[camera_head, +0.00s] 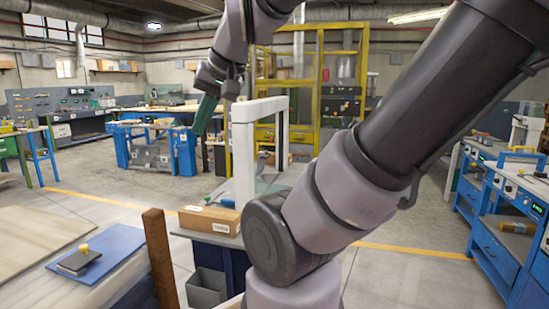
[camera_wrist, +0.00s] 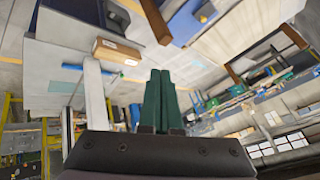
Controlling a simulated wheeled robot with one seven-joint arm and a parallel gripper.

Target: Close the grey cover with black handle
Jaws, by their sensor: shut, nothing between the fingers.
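My gripper (camera_head: 203,117) hangs in the upper middle of the head view, with its green fingers pointing down. In the wrist view its two green fingers (camera_wrist: 160,88) lie side by side, shut, with nothing between them. I cannot pick out a grey cover with a black handle for sure in either view. A pale upright frame (camera_head: 244,150) stands on the blue bench, near my gripper in the picture. Its pale post (camera_wrist: 95,95) also shows left of the fingers in the wrist view. My arm hides part of the area to the right of the frame.
A cardboard box (camera_head: 210,219) lies on the near bench, beside a brown wooden post (camera_head: 158,258). A blue mat (camera_head: 125,241) bears a dark flat block with a yellow knob (camera_head: 80,259). Blue workstations (camera_head: 495,245) stand at right. Open floor (camera_head: 110,190) lies behind the near benches.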

